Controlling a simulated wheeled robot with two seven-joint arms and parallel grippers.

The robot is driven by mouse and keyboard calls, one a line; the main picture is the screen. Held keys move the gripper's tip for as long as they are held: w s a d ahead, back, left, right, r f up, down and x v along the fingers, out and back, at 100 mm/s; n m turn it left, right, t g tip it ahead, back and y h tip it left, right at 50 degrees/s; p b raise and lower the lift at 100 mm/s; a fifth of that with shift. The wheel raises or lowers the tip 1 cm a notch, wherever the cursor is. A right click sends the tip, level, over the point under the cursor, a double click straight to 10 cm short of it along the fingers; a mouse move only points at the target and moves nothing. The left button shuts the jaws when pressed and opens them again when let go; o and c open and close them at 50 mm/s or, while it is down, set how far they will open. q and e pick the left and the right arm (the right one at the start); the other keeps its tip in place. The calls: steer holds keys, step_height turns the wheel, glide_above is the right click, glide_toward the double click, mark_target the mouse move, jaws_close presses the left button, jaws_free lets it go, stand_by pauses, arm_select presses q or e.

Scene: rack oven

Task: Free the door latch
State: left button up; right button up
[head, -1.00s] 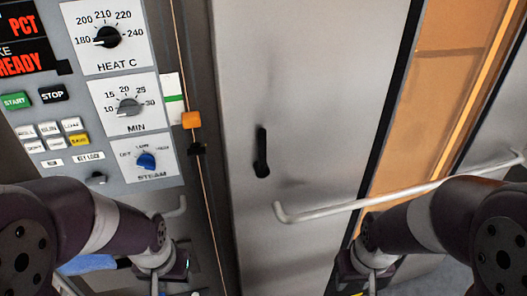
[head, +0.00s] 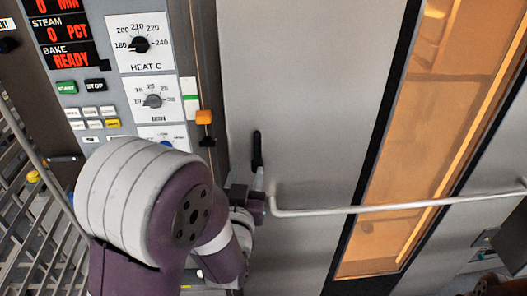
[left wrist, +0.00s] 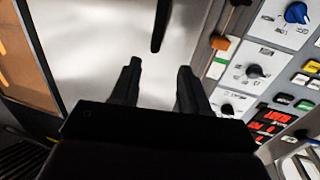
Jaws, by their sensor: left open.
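The door latch is a slim black handle (head: 257,150) standing upright on the grey oven door (head: 310,110). Its lower end is hidden behind my left gripper (head: 259,182) in the head view. In the left wrist view the black handle (left wrist: 160,25) shows at the top, beyond the gap between the two fingertips of my left gripper (left wrist: 159,67). The fingers are open with nothing between them, and the handle looks apart from them. My right gripper does not show.
A pale bar handle (head: 390,208) crosses the door just right of my left gripper. The control panel (head: 100,60) with knobs and buttons is on the left. An orange block (head: 204,117) sits on the frame beside the door. A lit window (head: 430,120) is on the right.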

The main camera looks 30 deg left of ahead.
mark_target(257, 143)
arm_select(q)
steer(key=p+x, duration=0.2)
steer(key=x, duration=0.3)
steer(key=p+x, duration=0.2)
steer(key=x, duration=0.3)
steer(key=shift+w+d, duration=0.15)
steer(key=shift+w, duration=0.25)
steer(key=shift+c, duration=0.5)
jaws_close()
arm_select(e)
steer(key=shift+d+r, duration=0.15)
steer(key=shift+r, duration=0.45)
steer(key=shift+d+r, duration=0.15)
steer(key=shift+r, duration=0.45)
